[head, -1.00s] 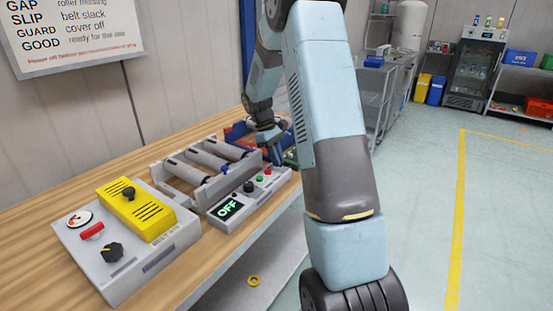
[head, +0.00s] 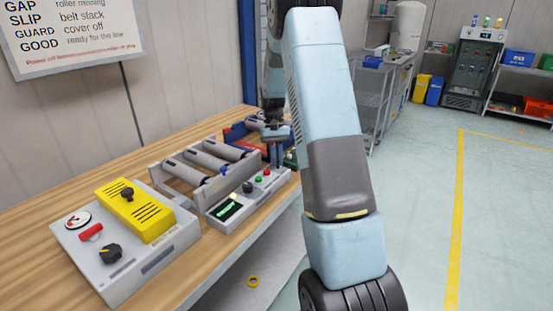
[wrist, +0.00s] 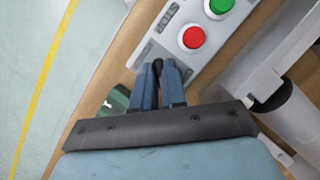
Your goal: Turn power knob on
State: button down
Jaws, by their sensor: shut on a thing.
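The grey control panel (head: 245,203) stands at the front edge of the bench, with a display (head: 228,211) showing a bright green bar that I cannot read. A small pale yellow lamp (head: 234,196) beside the display is lit. A black knob (head: 248,187), a green button (head: 258,179) and a red button (head: 267,171) follow along it. My gripper (head: 277,163) points down at the panel's far end. In the wrist view, its blue fingers (wrist: 163,72) are shut on a small black knob (wrist: 157,65) beyond the red button (wrist: 194,37); the fingers mostly hide it.
Grey rollers (head: 205,165) lie in a frame behind the panel. A grey box (head: 140,262) with a yellow cover (head: 135,208), a red switch (head: 91,232) and a black dial (head: 110,252) stands at the near left. Open floor lies to the right.

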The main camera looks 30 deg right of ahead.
dwell(0.4)
jog(key=c, duration=1.2)
grip_release()
jog(key=shift+r, duration=0.1)
jog(key=v, duration=1.3)
jog(key=shift+w+d+r, duration=0.1)
jog(key=shift+w+r, duration=0.05)
jog(key=shift+r, duration=0.1)
